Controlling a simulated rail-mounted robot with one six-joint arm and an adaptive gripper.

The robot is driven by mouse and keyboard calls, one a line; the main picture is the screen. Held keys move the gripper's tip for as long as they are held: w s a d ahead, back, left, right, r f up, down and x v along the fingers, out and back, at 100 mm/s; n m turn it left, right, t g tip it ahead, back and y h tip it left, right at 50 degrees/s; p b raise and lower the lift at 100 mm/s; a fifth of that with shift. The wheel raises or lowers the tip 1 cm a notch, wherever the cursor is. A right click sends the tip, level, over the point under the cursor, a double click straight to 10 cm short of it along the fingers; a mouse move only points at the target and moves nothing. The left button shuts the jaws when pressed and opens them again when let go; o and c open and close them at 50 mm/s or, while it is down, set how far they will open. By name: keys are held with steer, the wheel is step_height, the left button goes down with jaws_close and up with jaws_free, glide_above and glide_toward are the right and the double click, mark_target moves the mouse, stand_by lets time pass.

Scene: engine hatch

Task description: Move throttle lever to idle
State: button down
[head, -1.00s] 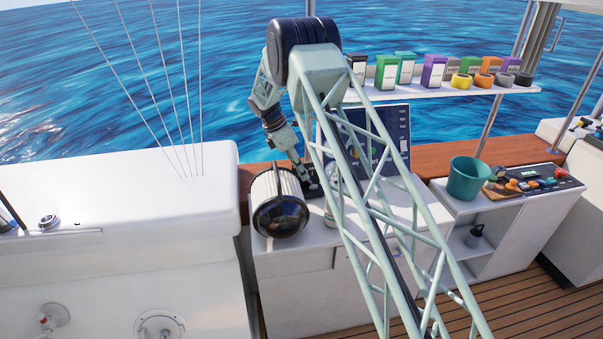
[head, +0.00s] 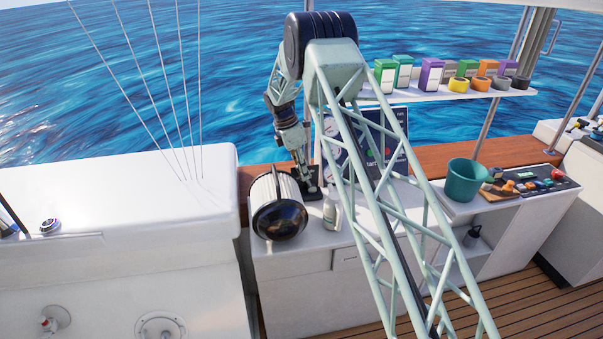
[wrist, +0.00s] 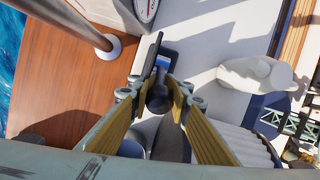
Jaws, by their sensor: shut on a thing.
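The throttle lever shows in the wrist view as a dark rod with a rounded dark knob (wrist: 158,99). A blue part shows near its dark base (wrist: 151,57). My gripper (wrist: 160,88) has its two yellow-padded fingers on either side of the knob and is shut on the lever. In the head view my gripper (head: 305,176) points down at the black lever base (head: 312,193) on the white counter, behind the ribbed cylinder. The lever itself is too small and too covered by the gripper to make out there.
A gauge panel (head: 375,143) and a loaded shelf (head: 450,93) are behind and right. A teal bucket (head: 465,180) stands farther right.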

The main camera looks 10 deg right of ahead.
steer(key=shift+d+r+y+p, duration=0.25)
steer(key=shift+d+y+p, duration=0.1)
steer(key=shift+d+y, duration=0.15)
steer(key=shift+d+r+p, duration=0.2)
steer(key=shift+d+p, duration=0.2)
steer(key=shift+d, duration=1.15)
steer(key=shift+s+f, duration=0.1)
steer(key=c, duration=2.4)
jaws_free()
steer(key=shift+d+f, duration=0.1)
steer(key=shift+d, duration=0.1)
steer(key=shift+a, duration=0.15)
